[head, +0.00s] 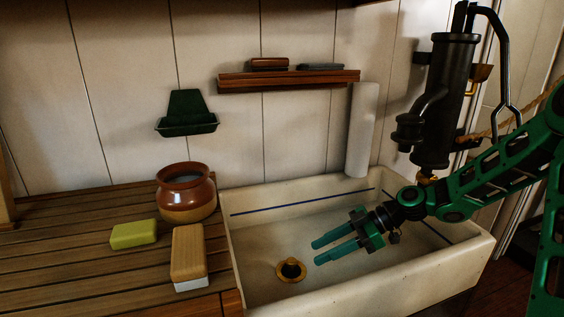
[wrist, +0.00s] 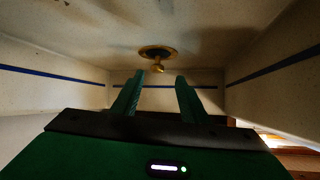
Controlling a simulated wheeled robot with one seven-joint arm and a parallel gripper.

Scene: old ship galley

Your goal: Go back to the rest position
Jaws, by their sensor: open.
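My gripper (head: 318,251) is open and empty, with its two teal fingers apart. It hangs over the inside of the cream sink (head: 262,198), its fingertips pointing left and down toward the brass drain plug (head: 291,270). In the wrist view my gripper's fingers (wrist: 158,84) show apart, with the brass drain plug (wrist: 157,54) beyond them and nothing between them. The sink walls with a blue line (wrist: 50,78) surround the view. My green arm reaches in from the right of the head view.
On the wooden counter (head: 70,262) left of the sink stand a brown pot (head: 186,200), a yellow-green sponge (head: 134,234) and a wooden brush (head: 188,255). A black hand pump (head: 446,100) stands behind my arm. A wall shelf (head: 287,80), green holder (head: 187,118) and white roll (head: 362,130) are at the back.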

